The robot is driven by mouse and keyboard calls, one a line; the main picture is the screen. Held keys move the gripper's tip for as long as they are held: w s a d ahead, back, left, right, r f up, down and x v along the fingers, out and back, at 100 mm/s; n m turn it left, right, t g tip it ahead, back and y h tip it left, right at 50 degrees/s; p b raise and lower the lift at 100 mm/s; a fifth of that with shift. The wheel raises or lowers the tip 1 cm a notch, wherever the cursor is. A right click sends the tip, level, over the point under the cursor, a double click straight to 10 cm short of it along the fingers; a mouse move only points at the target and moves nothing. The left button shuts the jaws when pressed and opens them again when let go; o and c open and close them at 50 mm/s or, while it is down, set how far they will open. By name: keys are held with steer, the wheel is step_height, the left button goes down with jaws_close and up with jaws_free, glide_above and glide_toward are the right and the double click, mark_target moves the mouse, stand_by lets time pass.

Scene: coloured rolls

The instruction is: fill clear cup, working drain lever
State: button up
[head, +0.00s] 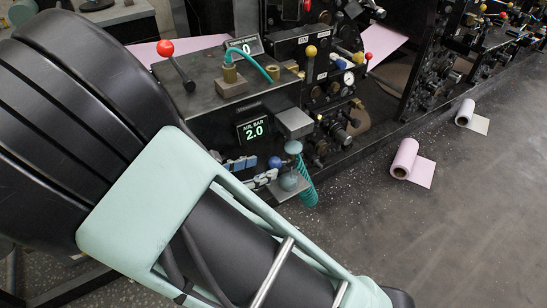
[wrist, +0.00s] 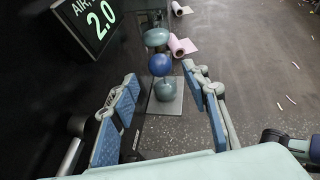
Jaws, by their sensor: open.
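My gripper (wrist: 161,78) is open, its blue-padded fingers pointing at the front of a black machine. A blue ball knob (wrist: 161,64) appears between the fingertips in the wrist view, with a gap on both sides; I see no contact. In the head view the blue knob (head: 274,163) is just right of my gripper (head: 254,171). A grey-green rounded cap (wrist: 157,38) and a grey-green rounded body (wrist: 165,90) show beyond and below the knob. I cannot make out a clear cup or any liquid.
The black machine cabinet (head: 215,95) has an "AIR BAR 2.0" display (head: 253,131) and a red-knobbed lever (head: 166,48). A green coiled hose (head: 308,190) hangs beside the knob. A pink roll (head: 405,158) and a white roll (head: 465,113) lie on the floor, which is otherwise mostly clear.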

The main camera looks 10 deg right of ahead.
mark_target(270, 164)
steer(key=b+x, duration=0.1)
steer(key=x, duration=0.5)
steer(key=shift+w+d+f, duration=0.15)
steer(key=shift+d, duration=0.1)
jaws_close()
steer(key=shift+a+f+t+h+b, duration=0.15)
steer(key=shift+f+t+h+b, duration=0.35)
steer(key=shift+h, duration=0.4)
steer(key=shift+a+f+n+t+h+b, duration=0.1)
steer(key=shift+f+n+t+h+b, duration=0.2)
steer(key=shift+t+h, duration=0.3)
steer(key=shift+f+n+t+h+b, duration=0.2)
steer(key=shift+f+t+h, duration=0.2)
steer(key=shift+h, duration=0.4)
jaws_free()
